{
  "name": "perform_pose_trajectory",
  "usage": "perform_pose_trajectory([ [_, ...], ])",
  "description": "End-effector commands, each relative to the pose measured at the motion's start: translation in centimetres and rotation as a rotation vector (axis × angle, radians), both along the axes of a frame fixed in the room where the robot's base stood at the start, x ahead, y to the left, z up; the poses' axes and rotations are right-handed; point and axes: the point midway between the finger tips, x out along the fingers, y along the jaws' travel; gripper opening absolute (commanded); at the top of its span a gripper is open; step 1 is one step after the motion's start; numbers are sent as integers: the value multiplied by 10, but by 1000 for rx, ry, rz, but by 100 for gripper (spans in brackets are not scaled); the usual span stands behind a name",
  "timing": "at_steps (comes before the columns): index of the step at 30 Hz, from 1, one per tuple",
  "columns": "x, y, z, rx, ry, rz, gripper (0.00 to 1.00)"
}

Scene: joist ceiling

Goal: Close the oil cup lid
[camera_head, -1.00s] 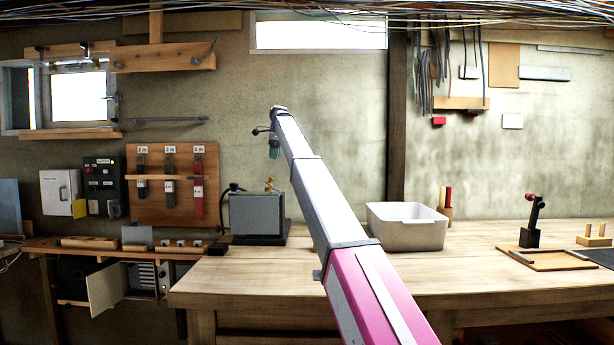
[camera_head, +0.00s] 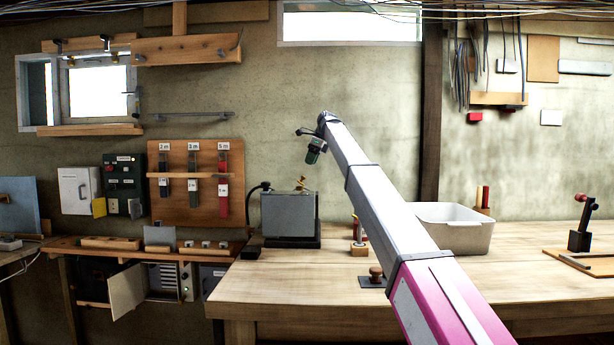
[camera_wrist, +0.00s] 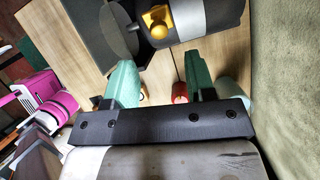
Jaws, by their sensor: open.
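The oil cup looks to be the small brass fitting (camera_head: 301,184) on top of a grey box-shaped machine (camera_head: 287,215) on the bench. In the wrist view the brass fitting (camera_wrist: 157,20) shows a squarish part and a rounder part beside the grey body. Its lid is too small to make out clearly. My gripper (camera_head: 314,152) hangs above and slightly right of the fitting, apart from it. In the wrist view my gripper (camera_wrist: 160,78) has its two green fingers apart with nothing held between them; the fitting lies beyond the fingertips.
A white bin (camera_head: 455,228) stands right of my arm. A small stand with brass and red parts (camera_head: 359,248) and a knob on a dark plate (camera_head: 376,277) are on the bench right of the machine. A black lever device (camera_head: 582,225) stands far right.

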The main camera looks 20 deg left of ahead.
Motion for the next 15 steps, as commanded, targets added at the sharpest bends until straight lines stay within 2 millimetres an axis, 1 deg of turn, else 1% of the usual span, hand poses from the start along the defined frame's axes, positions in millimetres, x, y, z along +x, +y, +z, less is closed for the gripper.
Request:
perform_pose_trajectory([
  [1,-2,3,-10,-1,2,1,50],
  [3,-3,8,-22,-1,1,2,50],
  [9,-5,20,-51,-1,2,1,50],
  [12,-5,24,-59,-1,0,0,50],
  [15,-5,25,-62,-1,-1,0,50],
])
